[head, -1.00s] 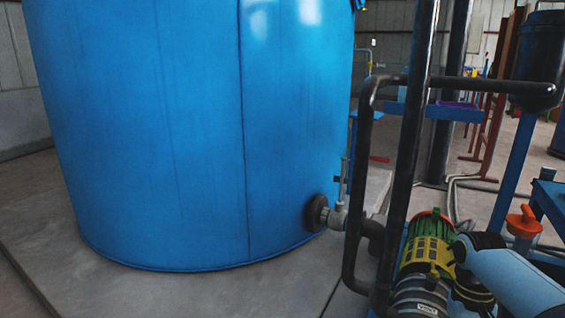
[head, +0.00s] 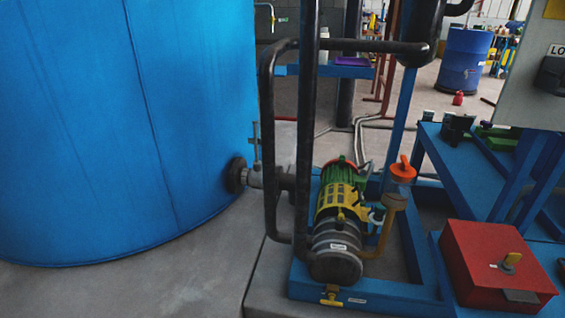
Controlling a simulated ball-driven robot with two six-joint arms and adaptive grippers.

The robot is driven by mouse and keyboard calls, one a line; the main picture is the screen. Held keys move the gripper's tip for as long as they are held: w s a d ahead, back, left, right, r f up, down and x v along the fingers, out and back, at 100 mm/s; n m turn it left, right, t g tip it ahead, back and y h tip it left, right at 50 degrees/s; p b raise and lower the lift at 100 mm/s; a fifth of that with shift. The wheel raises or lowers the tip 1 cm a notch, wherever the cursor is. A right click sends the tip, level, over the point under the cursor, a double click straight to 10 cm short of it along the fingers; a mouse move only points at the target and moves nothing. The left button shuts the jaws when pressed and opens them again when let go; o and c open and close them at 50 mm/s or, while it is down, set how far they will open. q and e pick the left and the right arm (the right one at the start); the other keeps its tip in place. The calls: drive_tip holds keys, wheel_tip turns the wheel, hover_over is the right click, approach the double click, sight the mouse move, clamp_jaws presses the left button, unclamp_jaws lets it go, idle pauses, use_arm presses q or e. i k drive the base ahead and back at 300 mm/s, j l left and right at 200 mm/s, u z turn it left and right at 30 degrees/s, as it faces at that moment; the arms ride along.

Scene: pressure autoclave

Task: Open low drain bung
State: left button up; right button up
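Low on the pump skid, a small yellow fitting (head: 330,297) sits below the round dark front of the pump (head: 336,262). A small label (head: 357,300) is beside it, too small to read. I cannot tell for sure that this fitting is the low drain bung, or whether it is open or closed. The pump has a yellow and green body. A grey valve (head: 255,177) sits on the outlet near the foot of the blue tank (head: 110,130). Neither of my grippers shows in the head view.
An orange handle (head: 403,171) tops a brownish pipe right of the pump. A red box (head: 496,268) with a yellow knob stands at lower right. A black pipe frame (head: 268,150) rises left of the pump. Bare concrete floor (head: 190,285) lies in front of the tank.

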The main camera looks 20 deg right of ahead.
sight(331, 295)
drive_tip(key=z, duration=1.05)
